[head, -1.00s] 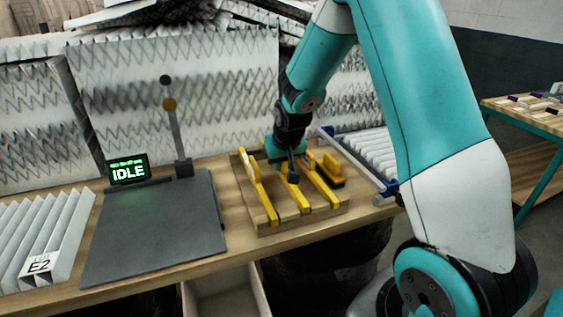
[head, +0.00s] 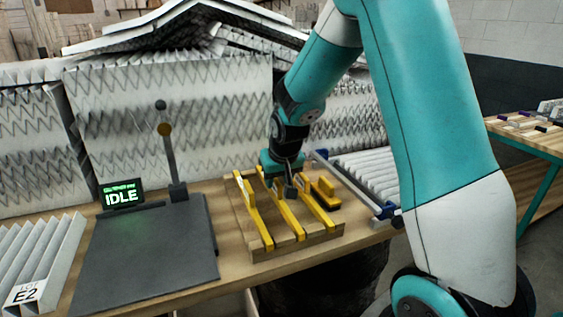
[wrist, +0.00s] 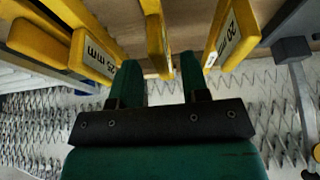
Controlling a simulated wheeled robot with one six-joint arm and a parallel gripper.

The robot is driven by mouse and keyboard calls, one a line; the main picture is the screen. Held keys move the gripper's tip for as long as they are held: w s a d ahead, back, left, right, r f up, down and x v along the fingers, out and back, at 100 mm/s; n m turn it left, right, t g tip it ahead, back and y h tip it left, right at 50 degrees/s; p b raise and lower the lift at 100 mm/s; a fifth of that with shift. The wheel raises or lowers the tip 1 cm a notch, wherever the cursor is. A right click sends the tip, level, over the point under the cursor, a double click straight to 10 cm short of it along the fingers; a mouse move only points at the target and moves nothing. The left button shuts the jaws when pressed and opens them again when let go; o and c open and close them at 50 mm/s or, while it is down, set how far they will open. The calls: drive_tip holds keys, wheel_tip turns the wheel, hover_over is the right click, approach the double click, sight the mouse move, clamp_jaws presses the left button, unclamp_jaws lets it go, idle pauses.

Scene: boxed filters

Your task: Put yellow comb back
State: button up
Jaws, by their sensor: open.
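Yellow combs stand in a wooden rack (head: 262,248) on the bench. In the head view there is a left comb (head: 252,212), a middle comb (head: 283,217), a right comb (head: 318,212) and a short yellow block on a dark base (head: 327,188) at the far right. My gripper (head: 291,190) is low over the rack near the middle comb's back end. In the wrist view my gripper (wrist: 163,72) is open, with the middle comb (wrist: 157,40) showing between its fingers. A comb labelled 20 (wrist: 234,38) and one labelled 25 mm (wrist: 92,56) flank it. I cannot tell whether the fingers touch the comb.
A dark plate (head: 145,245) with a post (head: 172,150) and a screen reading IDLE (head: 122,197) lies left of the rack. Pleated filters (head: 165,125) stand behind. A white filter (head: 365,175) in a blue-ended fixture lies right. A filter marked E2 (head: 35,260) is far left.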

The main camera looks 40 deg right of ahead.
drive_tip(key=d+v, duration=0.1)
drive_tip(key=v, duration=0.7)
drive_tip(key=s+a+r+n+g+y, duration=0.1)
drive_tip(key=s+a+n+y, duration=0.15)
drive_tip(key=s+a, duration=0.4)
drive_tip(key=s+a+r+n+y, duration=0.1)
drive_tip(key=s+a+r+n, duration=0.2)
drive_tip(key=a, duration=0.7)
drive_tip(key=s+a+n+g+y, duration=0.2)
drive_tip(key=s+a+n, duration=0.3)
drive_tip(key=s, duration=0.9)
drive_tip(key=shift+s+a+f+g, duration=0.25)
drive_tip(key=shift+a+g, duration=0.45)
drive_tip(key=shift+a, duration=0.55)
drive_tip(key=shift+w, duration=0.1)
